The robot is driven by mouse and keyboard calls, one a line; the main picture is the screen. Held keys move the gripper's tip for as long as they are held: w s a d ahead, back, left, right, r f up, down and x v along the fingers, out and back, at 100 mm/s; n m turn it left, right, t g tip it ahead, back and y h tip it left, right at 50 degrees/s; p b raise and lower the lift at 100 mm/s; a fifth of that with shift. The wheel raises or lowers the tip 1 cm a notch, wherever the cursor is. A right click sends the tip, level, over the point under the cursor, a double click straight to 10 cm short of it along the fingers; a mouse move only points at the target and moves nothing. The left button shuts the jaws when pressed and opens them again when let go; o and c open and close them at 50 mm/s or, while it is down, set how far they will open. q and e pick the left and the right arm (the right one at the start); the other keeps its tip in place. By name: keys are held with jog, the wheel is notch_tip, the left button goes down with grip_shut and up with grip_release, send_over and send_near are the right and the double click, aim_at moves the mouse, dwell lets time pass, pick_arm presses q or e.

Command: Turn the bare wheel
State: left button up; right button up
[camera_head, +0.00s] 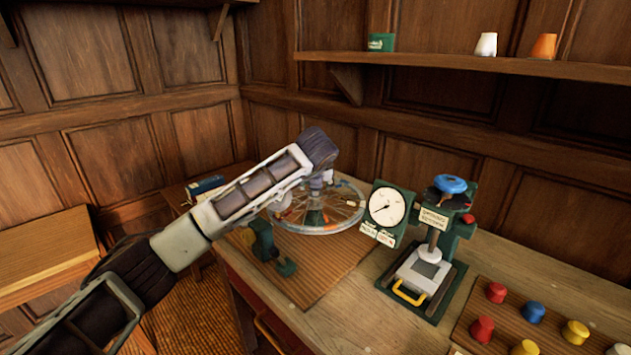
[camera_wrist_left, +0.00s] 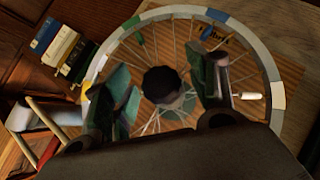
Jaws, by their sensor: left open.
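The bare wheel lies flat on the bench; its spokes and rim (camera_head: 318,233) show in the head view beyond my forearm, which hides part of it. In the left wrist view the pale rim (camera_wrist_left: 264,52) carries blue, green and yellow segments, with thin spokes running to a dark, round-topped hub (camera_wrist_left: 163,80). My left gripper (camera_wrist_left: 165,92) is open over the wheel, one finger on each side of the hub. I cannot tell whether the fingers touch it. In the head view the gripper (camera_head: 322,182) is mostly hidden behind the wrist. My right gripper is in neither view.
A white dial gauge (camera_head: 387,206) stands close right of the wheel. A green press with a blue knob (camera_head: 450,184) is further right, then several coloured knobs (camera_head: 482,329). A green clamp (camera_head: 283,266) sits at the wheel's near side. Cups stand on the shelf (camera_head: 450,62).

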pick_arm(q)
jog(key=v, duration=1.2)
jog(key=shift+f, duration=0.1)
dwell(0.4)
